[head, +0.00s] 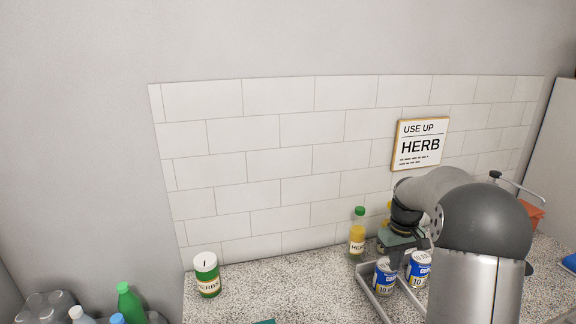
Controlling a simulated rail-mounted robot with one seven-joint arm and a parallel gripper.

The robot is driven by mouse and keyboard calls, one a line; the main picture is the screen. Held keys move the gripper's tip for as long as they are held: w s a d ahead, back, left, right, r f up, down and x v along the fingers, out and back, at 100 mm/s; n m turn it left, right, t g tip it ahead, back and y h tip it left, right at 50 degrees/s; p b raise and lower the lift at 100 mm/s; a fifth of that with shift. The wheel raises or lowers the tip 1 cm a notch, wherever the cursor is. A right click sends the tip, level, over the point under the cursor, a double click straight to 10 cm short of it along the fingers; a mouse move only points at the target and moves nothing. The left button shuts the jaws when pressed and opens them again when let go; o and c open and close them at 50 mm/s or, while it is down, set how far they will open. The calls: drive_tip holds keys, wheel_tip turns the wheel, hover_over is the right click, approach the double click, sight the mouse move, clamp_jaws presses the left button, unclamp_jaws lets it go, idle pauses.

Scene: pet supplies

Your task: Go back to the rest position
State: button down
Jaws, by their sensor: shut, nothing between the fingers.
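My arm rises at the right, its grey elbow in front of the counter's right part. My gripper (402,240) is beyond the elbow, low over the counter, just behind two blue-and-white cans. It is shut and holds nothing; its fingertips are mostly hidden behind the cans and my arm.
The cans (385,277) (418,268) stand in a metal-railed tray (372,299). A green-capped yellow bottle (357,236) stands left of my gripper. A green herb jar (207,274) stands at the counter's left. Bottles (130,304) are lower left. The speckled counter (290,285) between is mostly clear.

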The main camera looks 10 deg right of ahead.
drive_tip(key=s+a+r, duration=0.3)
drive_tip(key=s+a, duration=0.4)
drive_tip(key=s+a+r, duration=0.3)
drive_tip(key=s+a, duration=0.4)
drive_tip(key=s, duration=0.1)
drive_tip(key=s+a+f, duration=0.1)
drive_tip(key=s+a, duration=0.2)
drive_tip(key=s, duration=0.4)
drive_tip(key=s+a+f+m+t, duration=0.1)
drive_tip(key=s+a, duration=0.2)
drive_tip(key=s, duration=0.4)
drive_tip(key=shift+s+f+m, duration=0.3)
drive_tip(key=shift+s+f, duration=0.05)
